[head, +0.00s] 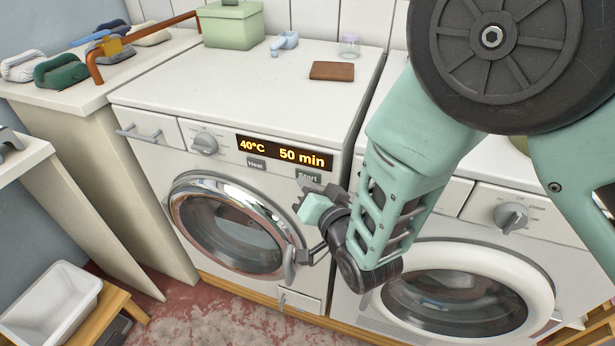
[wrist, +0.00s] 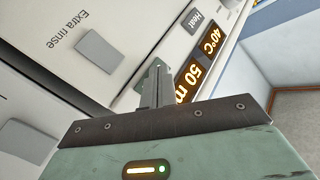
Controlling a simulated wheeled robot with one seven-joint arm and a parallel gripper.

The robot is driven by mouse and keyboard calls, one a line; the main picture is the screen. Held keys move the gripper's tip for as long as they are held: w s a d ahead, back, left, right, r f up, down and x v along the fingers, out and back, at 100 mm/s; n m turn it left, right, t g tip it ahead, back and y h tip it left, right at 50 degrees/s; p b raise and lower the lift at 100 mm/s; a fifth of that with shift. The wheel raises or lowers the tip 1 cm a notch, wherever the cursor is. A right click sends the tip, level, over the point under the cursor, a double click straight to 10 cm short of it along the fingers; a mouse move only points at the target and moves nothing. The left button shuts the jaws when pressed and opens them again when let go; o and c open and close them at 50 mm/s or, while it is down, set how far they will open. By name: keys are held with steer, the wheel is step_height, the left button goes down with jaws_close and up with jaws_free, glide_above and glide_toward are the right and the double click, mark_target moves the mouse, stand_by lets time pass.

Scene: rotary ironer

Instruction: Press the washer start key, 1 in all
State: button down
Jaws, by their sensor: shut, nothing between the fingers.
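The washer (head: 240,75) is white, with an orange-lit display (head: 284,152) reading 40°C and 50 min. The Start key (head: 308,176) is a small greenish key below the display's right end. My gripper (head: 304,194) is shut and empty, just below and in front of that key. In the wrist view, the shut fingers (wrist: 157,75) point at the panel and cover part of a green key (wrist: 143,76), which looks like Start. I cannot tell whether the fingertips touch it.
A Heat key (head: 256,163) lies left of Start, and a dial (head: 204,143) further left. An Extra rinse key (wrist: 100,47) is near the fingers in the wrist view. The chrome door (head: 228,228) is below. A second machine (head: 490,255) stands to the right.

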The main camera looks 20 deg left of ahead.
steer(key=shift+w, duration=0.15)
stand_by(0.4)
steer(key=shift+s, duration=0.9)
steer(key=shift+s+b, duration=0.1)
steer(key=shift+b, duration=0.2)
